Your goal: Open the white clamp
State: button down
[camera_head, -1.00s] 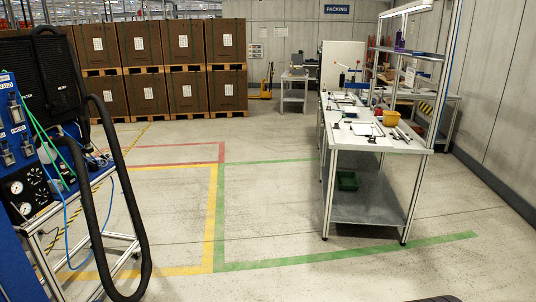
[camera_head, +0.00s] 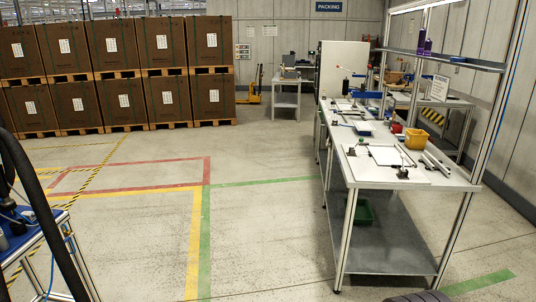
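I cannot pick out a white clamp for certain in the head view. Small dark fixtures, perhaps clamps, stand on the long workbench (camera_head: 420,182) at the right: one at the front edge (camera_head: 402,172) and one at its left edge (camera_head: 351,151). They are too small to tell whether they are open or shut. My gripper is not in view.
The aisle left of the workbench is clear, with yellow, red and green floor lines. A dark hose (camera_head: 45,215) and blue-topped rack (camera_head: 30,238) stand at the near left. Brown boxes (camera_head: 115,60) stand at the back. A yellow bin (camera_head: 417,139) is on the bench.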

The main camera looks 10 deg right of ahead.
aim_at(403, 155)
jog(key=i, duration=2.75)
jog(key=i+j+z, duration=0.1)
jog(key=i, duration=1.3)
